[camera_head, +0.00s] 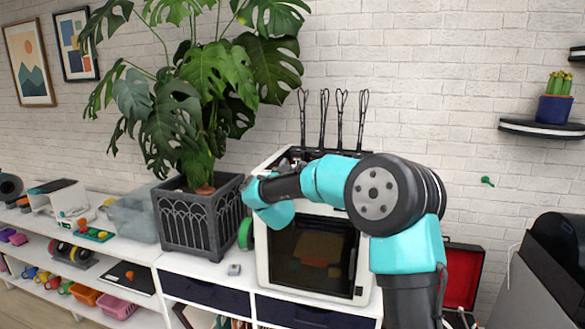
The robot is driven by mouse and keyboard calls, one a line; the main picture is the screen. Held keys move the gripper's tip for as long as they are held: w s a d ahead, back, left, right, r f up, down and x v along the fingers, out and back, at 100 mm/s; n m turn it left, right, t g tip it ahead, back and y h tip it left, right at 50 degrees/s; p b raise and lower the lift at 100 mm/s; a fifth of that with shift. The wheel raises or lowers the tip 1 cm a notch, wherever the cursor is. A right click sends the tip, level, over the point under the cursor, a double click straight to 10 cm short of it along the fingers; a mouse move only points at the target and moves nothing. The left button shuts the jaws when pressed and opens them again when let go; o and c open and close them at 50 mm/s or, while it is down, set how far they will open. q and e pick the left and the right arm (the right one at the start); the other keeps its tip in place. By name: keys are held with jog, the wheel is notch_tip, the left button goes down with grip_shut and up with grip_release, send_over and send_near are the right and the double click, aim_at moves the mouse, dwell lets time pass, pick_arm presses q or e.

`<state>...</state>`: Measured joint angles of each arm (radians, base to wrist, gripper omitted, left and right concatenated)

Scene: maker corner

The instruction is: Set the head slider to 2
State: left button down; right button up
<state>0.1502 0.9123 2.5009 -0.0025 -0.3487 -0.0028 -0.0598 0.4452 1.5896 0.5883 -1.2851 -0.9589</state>
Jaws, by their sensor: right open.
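A white 3D printer (365,292) with a dark front window stands on the white cabinet. Its top is open, and small dark and metallic parts (288,163) show near the top left; I cannot tell whether they belong to the head slider. No slider scale or number can be read. My right arm reaches across the front of the printer from the lower right and covers part of its top. My right gripper (254,198) is open, at the printer's upper left corner beside the planter. Whether it touches anything is unclear. My left gripper is out of view.
A large plant in a dark planter (192,232) stands close left of the printer. A green spool (245,234) is at the printer's left side, and a small grey block (234,270) lies in front. An open red-lined case (463,275) and a dark machine (550,275) are at right.

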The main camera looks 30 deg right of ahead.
jog(key=shift+c, duration=0.2)
grip_shut()
